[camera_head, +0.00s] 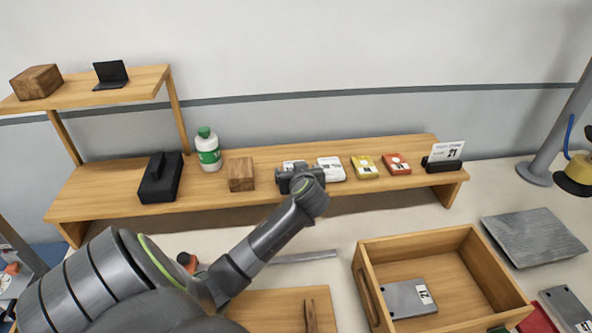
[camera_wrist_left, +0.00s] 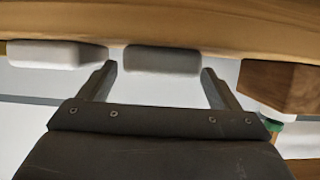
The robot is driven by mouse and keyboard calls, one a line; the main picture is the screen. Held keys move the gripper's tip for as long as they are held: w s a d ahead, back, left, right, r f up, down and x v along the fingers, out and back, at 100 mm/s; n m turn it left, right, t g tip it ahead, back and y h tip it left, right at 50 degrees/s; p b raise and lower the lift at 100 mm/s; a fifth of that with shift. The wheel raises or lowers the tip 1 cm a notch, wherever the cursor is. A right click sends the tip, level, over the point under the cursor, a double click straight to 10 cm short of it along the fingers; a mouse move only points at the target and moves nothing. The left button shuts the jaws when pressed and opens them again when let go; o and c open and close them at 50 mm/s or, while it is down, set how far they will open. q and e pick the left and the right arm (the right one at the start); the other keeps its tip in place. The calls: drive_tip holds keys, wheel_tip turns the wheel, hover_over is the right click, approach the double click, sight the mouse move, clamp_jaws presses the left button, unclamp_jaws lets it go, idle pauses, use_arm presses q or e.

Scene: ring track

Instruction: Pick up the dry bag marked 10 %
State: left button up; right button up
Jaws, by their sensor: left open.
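Several small flat bags lie in a row on the long wooden shelf: a white bag (camera_head: 293,164) mostly hidden behind my left gripper, another white bag (camera_head: 331,169), a yellow bag (camera_head: 364,167) and a red bag (camera_head: 397,164). Their markings are too small to read, so I cannot tell which says 10 %. My left gripper (camera_head: 299,181) is at the leftmost white bag. In the left wrist view, which looks upside down, my left gripper (camera_wrist_left: 158,76) is open, with that bag (camera_wrist_left: 162,60) between its fingers, apparently not gripped. My right gripper is not in view.
A wooden block (camera_head: 240,174) stands just left of the gripper, also visible in the wrist view (camera_wrist_left: 284,84). Further left are a green-capped bottle (camera_head: 208,150) and a black case (camera_head: 160,178). A card stand (camera_head: 444,164) is at the right end. An open wooden box (camera_head: 416,240) stands in front.

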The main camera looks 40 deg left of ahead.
use_arm(q)
drive_tip(key=shift+x, duration=1.05)
drive_tip(key=shift+c, duration=0.3)
drive_tip(key=c, duration=1)
drive_tip(key=shift+r, duration=0.1)
